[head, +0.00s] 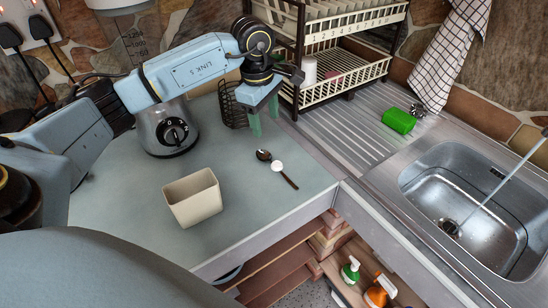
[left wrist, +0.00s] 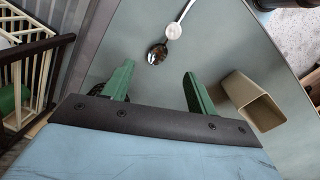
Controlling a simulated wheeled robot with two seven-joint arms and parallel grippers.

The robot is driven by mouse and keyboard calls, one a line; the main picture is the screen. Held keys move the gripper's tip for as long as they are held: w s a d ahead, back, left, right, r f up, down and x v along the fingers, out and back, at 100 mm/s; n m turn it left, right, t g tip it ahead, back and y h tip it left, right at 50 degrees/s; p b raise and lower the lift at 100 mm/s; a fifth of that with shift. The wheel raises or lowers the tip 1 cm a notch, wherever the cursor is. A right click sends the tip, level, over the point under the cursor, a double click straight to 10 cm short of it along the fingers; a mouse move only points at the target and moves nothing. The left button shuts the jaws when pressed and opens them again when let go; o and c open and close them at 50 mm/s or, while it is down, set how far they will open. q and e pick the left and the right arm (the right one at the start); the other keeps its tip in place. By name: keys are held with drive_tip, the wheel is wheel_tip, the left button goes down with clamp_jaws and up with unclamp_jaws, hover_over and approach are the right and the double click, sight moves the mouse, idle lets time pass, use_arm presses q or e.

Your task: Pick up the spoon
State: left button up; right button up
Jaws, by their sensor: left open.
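The spoon (head: 263,155) lies on the grey-green counter (head: 240,215), its dark bowl toward the back and its handle running toward the front right. In the left wrist view the spoon (left wrist: 157,54) has its bowl just beyond the fingertips, between their lines. A small white round thing (head: 277,166) covers part of the handle; I cannot tell whether it rests on it. My left gripper (head: 265,127), with green fingers, is open and empty behind the spoon, apart from it. It also shows in the left wrist view (left wrist: 158,70). My right gripper is not in view.
A beige open container (head: 193,197) stands left of the spoon. A dark wire basket (head: 232,107) and a blender base (head: 166,128) stand behind. A dish rack (head: 345,78), a green object (head: 398,121) and a sink (head: 470,200) are to the right. The counter around the spoon is mostly clear.

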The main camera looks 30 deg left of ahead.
use_arm(q)
drive_tip(key=a, duration=0.2)
hover_over(263, 157)
drive_tip(key=shift+y, duration=0.4)
drive_tip(key=f, duration=0.6)
drive_tip(key=shift+s+f, duration=0.25)
drive_tip(key=shift+s, duration=0.15)
drive_tip(key=shift+w+f, duration=0.2)
drive_tip(key=shift+f, duration=1.35)
drive_tip(key=shift+w+f, duration=0.15)
drive_tip(key=shift+f, duration=1.4)
drive_tip(key=shift+c, duration=0.2)
drive_tip(key=c, duration=0.9)
